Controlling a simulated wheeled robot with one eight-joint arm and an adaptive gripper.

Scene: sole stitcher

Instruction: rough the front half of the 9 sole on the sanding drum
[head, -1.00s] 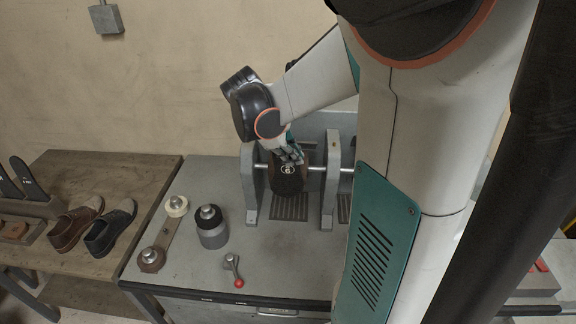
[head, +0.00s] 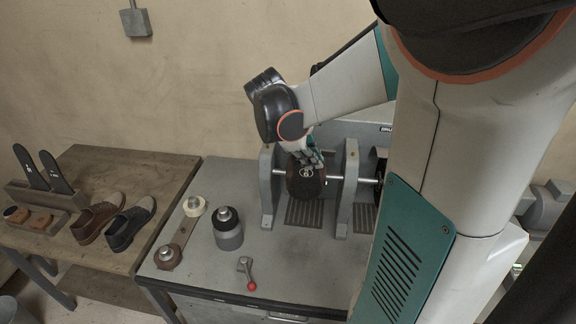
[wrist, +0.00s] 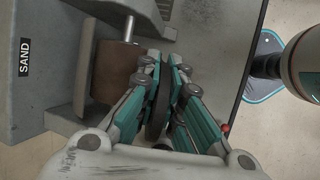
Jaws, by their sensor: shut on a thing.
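The sole, dark with a pale round mark (head: 306,172), is at the sanding drum (head: 302,188) between two grey uprights in the head view. My gripper (head: 310,158) is shut on it from above. In the wrist view the fingers (wrist: 158,85) pinch the sole (wrist: 156,118), which shows edge-on as a dark strip. A finger partly covers the gap, so I cannot tell whether sole and drum touch.
On the machine's grey top stand a dark-topped cylinder (head: 228,232), an arm with two spools (head: 181,236) and a red-knobbed lever (head: 248,275). A wooden table (head: 165,170) at left holds two shoes (head: 115,220) and a rack of soles (head: 45,205). My arm covers the right side.

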